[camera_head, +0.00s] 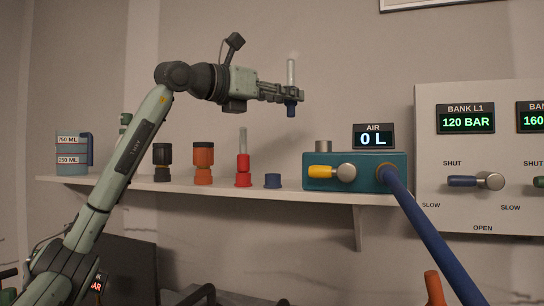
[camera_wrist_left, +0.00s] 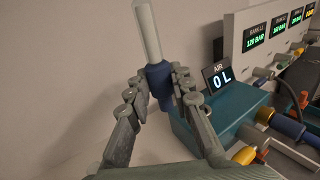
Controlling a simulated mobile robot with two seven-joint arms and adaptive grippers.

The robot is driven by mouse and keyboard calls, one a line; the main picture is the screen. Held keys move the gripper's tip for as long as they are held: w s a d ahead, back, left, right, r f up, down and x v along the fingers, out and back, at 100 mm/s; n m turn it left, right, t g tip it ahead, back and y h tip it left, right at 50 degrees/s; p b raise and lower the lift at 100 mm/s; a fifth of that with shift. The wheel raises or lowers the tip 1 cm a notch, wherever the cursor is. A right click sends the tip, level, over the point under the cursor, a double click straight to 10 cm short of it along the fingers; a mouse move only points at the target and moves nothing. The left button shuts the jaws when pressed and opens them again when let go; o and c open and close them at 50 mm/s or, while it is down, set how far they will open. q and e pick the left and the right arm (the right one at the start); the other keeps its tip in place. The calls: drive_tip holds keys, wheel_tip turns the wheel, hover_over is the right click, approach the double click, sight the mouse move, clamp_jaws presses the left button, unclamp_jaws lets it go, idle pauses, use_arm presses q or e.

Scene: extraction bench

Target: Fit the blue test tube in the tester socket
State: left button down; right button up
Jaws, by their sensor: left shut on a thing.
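The blue test tube (camera_head: 291,73) has a clear upper part and a blue lower end. My left gripper (camera_head: 296,95) is shut on it and holds it upright in the air, above the shelf. The left wrist view shows the blue part of the tube (camera_wrist_left: 158,72) between the two fingers of the left gripper (camera_wrist_left: 162,88). The teal tester box (camera_head: 355,184) stands on the shelf, below and to the right of the tube. A short grey cylinder, which looks like the socket (camera_head: 323,146), rises from its top left. My right gripper is not in view.
A display reading 0 L (camera_head: 373,137) rises behind the box. A blue hose (camera_head: 430,235) leaves its front.

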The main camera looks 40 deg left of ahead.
use_arm(q)
drive_tip(key=w+d, duration=0.2)
drive_tip(key=d, duration=0.4)
drive_tip(key=shift+w+d, duration=0.15)
drive_tip(key=shift+w, duration=0.1)
drive_tip(key=shift+f+h, duration=0.1)
drive_tip(key=shift+h, duration=0.2)
drive_tip(key=shift+f+b, duration=0.85)
drive_tip(key=shift+f, duration=0.1)
drive_tip(key=shift+r+m, duration=0.1)
drive_tip(key=shift+m, duration=0.2)
idle(0.7)
drive_tip(key=shift+f+b, duration=2)
drive_tip(key=shift+f, duration=0.6)
drive_tip(key=c, duration=1.3)
unclamp_jaws()
drive_tip(key=shift+o, duration=0.2)
